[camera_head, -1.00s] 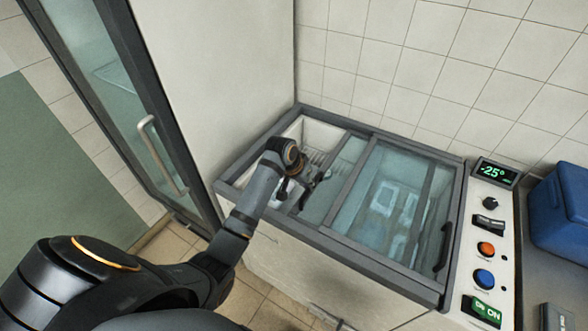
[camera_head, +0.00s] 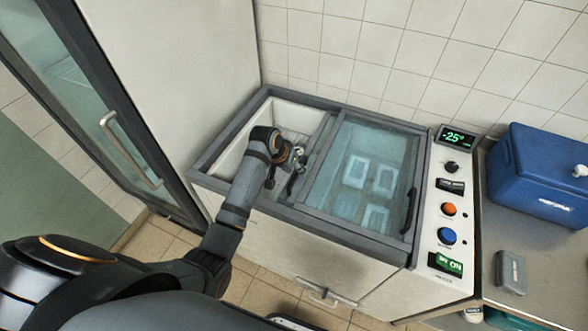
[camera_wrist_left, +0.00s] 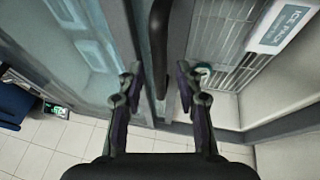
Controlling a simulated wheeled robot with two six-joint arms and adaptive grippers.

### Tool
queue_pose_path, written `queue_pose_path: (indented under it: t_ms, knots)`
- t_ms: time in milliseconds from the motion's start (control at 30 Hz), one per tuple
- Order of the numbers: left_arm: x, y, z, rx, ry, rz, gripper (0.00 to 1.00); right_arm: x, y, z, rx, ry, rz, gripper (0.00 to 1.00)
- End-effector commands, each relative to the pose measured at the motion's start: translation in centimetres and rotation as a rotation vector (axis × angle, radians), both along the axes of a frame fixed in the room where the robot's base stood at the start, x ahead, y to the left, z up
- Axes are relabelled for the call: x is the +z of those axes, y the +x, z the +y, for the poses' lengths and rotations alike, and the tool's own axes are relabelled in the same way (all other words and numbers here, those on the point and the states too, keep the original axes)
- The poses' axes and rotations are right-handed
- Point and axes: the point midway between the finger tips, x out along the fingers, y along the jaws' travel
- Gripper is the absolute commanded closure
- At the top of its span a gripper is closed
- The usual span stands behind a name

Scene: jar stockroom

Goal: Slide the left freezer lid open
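The left freezer lid (camera_head: 321,150) lies mostly overlapped with the right glass lid (camera_head: 350,175), and only a narrow strip of it shows. The left side of the freezer (camera_head: 240,143) is uncovered, showing its white interior. My left gripper (camera_head: 297,168) is at the left lid's edge. In the left wrist view its fingers (camera_wrist_left: 158,78) are apart, one on each side of the dark lid handle (camera_wrist_left: 160,45), with visible gaps. The fingertips are partly hidden in the head view. My right gripper is not in view.
A control panel (camera_head: 450,190) reads -25 at the freezer's right. A blue cooler (camera_head: 545,175) stands on the grey counter beyond. A glass door with a handle (camera_head: 125,145) stands at left. A wire basket (camera_wrist_left: 228,55) and an ice label (camera_wrist_left: 285,25) show inside the freezer.

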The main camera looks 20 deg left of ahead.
Motion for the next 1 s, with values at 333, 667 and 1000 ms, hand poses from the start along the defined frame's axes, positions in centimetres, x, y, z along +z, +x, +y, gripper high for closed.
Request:
queue_pose_path:
  t_ms: [333, 667, 1000]
  knots:
    - [0.6, -0.2, 0.2, 0.000, 0.001, -0.002, 0.63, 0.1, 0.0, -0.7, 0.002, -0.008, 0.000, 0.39]
    - [7.4, -2.9, 1.8, 0.000, 0.003, -0.003, 0.63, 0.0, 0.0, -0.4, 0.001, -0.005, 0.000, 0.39]
    - [10.8, -4.4, 2.5, 0.000, 0.001, 0.000, 0.63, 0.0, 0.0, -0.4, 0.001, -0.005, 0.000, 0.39]
